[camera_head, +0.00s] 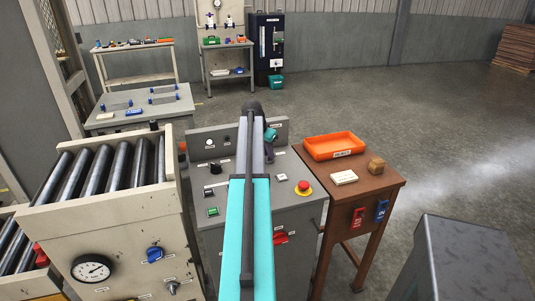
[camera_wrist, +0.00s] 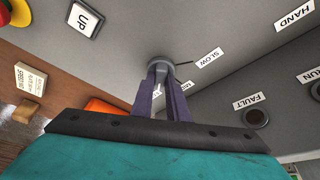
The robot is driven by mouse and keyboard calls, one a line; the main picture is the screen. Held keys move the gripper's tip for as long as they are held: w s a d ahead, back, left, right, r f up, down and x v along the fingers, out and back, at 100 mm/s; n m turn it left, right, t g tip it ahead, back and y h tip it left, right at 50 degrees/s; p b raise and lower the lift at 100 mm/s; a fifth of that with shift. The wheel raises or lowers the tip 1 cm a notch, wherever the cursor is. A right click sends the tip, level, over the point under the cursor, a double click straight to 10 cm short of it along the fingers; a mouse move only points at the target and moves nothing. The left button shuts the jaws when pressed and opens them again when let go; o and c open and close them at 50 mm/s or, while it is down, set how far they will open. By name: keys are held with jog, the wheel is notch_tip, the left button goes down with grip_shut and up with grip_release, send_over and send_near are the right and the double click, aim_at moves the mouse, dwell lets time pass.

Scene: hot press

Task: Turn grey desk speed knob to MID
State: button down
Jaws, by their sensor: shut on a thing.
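The grey desk (camera_head: 285,222) stands in the middle of the head view, partly covered by my arm. In the wrist view the grey speed knob (camera_wrist: 160,66) sits on the desk's panel, and my gripper (camera_wrist: 160,74) is shut on it with both dark fingers. A SLOW label (camera_wrist: 207,56) is to the right of the knob, with a dark tick mark between them. A MID label (camera_wrist: 185,87) is partly hidden behind the right finger. Another label is mostly covered between the fingers. I cannot tell where the knob points. In the head view my gripper (camera_head: 270,142) is small beside my arm.
A red stop button (camera_head: 303,187) on yellow is on the desk's right side. A wooden table (camera_head: 318,183) stands right, with an orange tray (camera_head: 333,147), a card (camera_head: 344,177) and a wooden block (camera_head: 376,165). A roller conveyor (camera_head: 95,178) is left. Open floor lies behind.

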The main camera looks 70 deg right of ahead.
jog(key=n, duration=0.1)
jog(key=n+t, duration=0.1)
jog(key=n, duration=0.1)
jog(key=n+t, duration=0.1)
jog(key=n, duration=0.1)
jog(key=shift+s, duration=0.35)
jog(key=n+t, duration=0.1)
jog(key=n, duration=0.4)
jog(key=shift+s+d+n+t+y, duration=0.1)
jog(key=shift+s+n+t+y, duration=0.05)
jog(key=shift+n+t+y, duration=0.2)
jog(key=c, duration=1.7)
grip_release()
jog(key=shift+r, duration=0.1)
jog(key=shift+a+r, duration=0.2)
jog(key=shift+r, duration=0.2)
jog(key=v, duration=0.4)
jog(key=b+v, duration=0.1)
jog(key=v, duration=0.3)
jog(key=b+v, duration=0.1)
jog(key=v, duration=0.3)
jog(key=shift+s+r, duration=0.3)
jog(key=shift+s, duration=0.05)
